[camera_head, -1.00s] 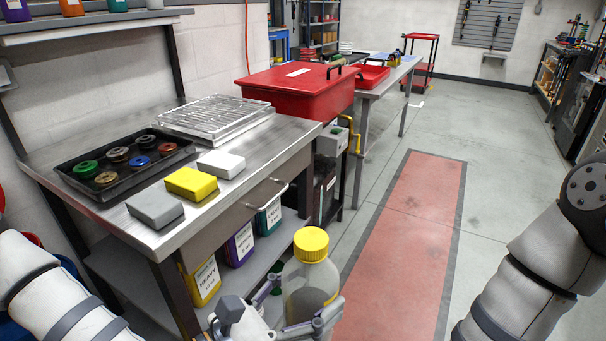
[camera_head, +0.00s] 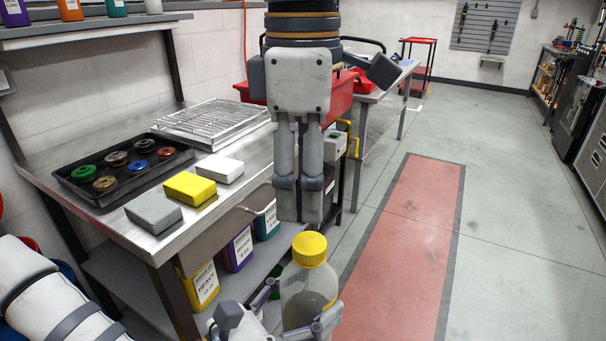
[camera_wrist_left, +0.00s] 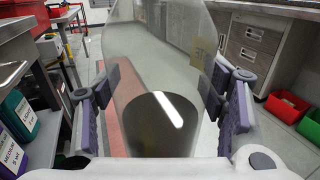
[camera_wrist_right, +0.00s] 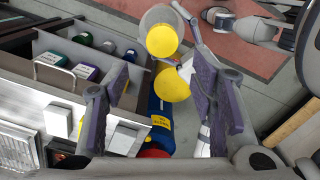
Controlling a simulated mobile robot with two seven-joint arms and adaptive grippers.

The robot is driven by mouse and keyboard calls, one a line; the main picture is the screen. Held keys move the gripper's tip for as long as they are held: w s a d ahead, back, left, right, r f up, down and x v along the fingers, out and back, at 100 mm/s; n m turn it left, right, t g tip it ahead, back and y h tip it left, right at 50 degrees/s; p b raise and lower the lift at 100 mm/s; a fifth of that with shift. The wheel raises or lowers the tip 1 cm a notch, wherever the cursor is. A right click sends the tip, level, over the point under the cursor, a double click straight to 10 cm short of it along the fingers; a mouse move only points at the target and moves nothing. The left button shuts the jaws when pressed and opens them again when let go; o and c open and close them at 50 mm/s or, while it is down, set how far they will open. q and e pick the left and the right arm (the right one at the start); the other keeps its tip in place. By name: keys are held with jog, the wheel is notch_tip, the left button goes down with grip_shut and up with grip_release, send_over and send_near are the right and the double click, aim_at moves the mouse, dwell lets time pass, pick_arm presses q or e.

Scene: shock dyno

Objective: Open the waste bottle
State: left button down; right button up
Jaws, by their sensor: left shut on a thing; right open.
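The waste bottle (camera_head: 309,287) is clear, with dark liquid in its lower part and a yellow cap (camera_head: 310,249) on top. It stands upright in my left gripper (camera_head: 288,325), which is shut around its body. In the left wrist view the bottle (camera_wrist_left: 160,60) fills the space between the fingers. My right gripper (camera_head: 299,215) is open and empty, pointing down just above the cap in the picture. In the right wrist view the cap (camera_wrist_right: 162,41) shows beyond the open fingers, apart from them.
The steel bench (camera_head: 100,224) at left bears a black tray (camera_head: 75,188) of rings, a wire rack (camera_head: 205,122) and grey, yellow and white blocks. Labelled containers (camera_head: 238,250) stand on its lower shelf. A red tub stands behind my right arm. The floor at right is clear.

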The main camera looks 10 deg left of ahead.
aim_at(302, 241)
notch_tip(302, 241, down, 8)
jog(key=shift+r, duration=0.1)
